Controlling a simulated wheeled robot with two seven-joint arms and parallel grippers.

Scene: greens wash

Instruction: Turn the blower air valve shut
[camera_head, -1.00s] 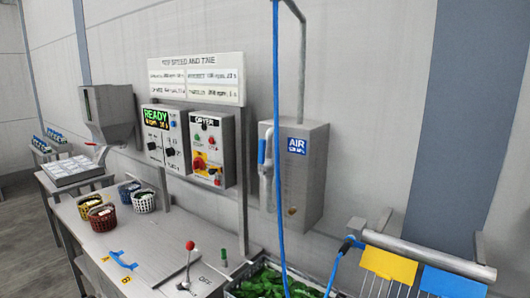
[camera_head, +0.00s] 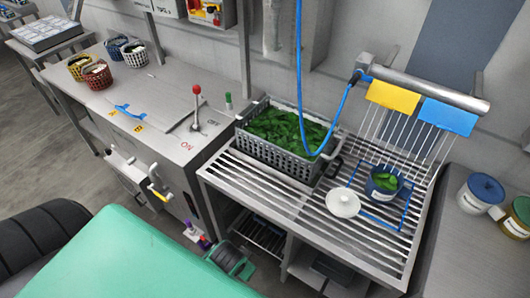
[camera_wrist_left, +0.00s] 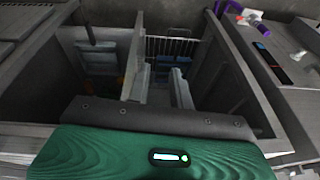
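The grey wall box (camera_head: 312,30) that carried the AIR label a second ago shows only its lower part at the top edge of the head view. A silver pipe (camera_head: 271,25) hangs at its left side. The blue lever above that pipe is out of frame, so its position is hidden. A blue hose (camera_head: 299,75) runs down from above. Neither gripper shows in the head view. In the left wrist view my left gripper (camera_wrist_left: 158,88) appears open and empty, its two grey fingers apart over the dark shelf space under the bench. My right gripper is not in view.
A crate of greens (camera_head: 242,148) stands on the slatted rack (camera_head: 245,182). A blue pot (camera_head: 372,187) and white lid (camera_head: 343,203) are to its right. A red-knobbed lever (camera_head: 196,90) stands on the counter. A yellow-handled fitting (camera_head: 157,192) juts from the bench front.

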